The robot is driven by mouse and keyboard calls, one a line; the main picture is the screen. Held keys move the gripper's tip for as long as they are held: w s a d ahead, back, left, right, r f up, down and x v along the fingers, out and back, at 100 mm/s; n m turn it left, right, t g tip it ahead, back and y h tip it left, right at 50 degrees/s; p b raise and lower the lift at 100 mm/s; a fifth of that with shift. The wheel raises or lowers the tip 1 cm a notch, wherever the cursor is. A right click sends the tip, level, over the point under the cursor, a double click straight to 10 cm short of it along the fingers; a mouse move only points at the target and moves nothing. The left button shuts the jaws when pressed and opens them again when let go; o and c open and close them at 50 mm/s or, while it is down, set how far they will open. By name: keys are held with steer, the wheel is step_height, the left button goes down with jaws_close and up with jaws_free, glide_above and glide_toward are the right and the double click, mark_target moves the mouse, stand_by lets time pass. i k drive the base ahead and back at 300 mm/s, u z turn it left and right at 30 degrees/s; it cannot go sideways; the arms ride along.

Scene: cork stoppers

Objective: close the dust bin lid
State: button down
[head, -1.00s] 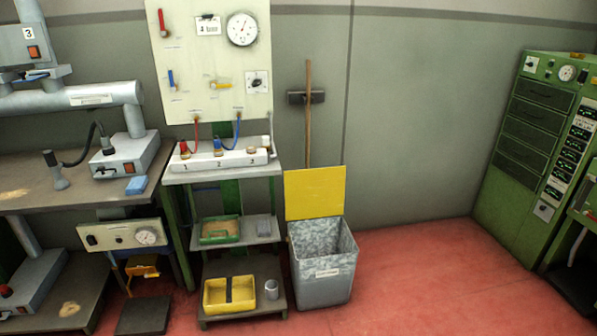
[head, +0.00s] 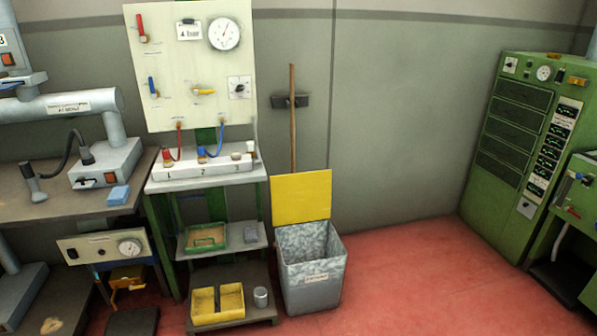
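The dust bin (head: 312,290) is a grey, square metal bin with a small white label on its front. It stands on the red floor, right of the shelf stand. Its yellow lid (head: 301,198) is open and stands upright at the bin's back edge. The bin's mottled grey inside shows, and I see no contents in it. My gripper is not in view.
A shelf stand (head: 205,187) with yellow and green trays is close on the bin's left. A wooden handle (head: 292,130) stands against the wall behind the lid. A green cabinet (head: 520,150) is far right. Red floor (head: 410,275) right of the bin is clear.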

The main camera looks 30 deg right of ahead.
mark_target(296, 198)
steer(key=i, duration=0.9)
steer(key=u, duration=0.05)
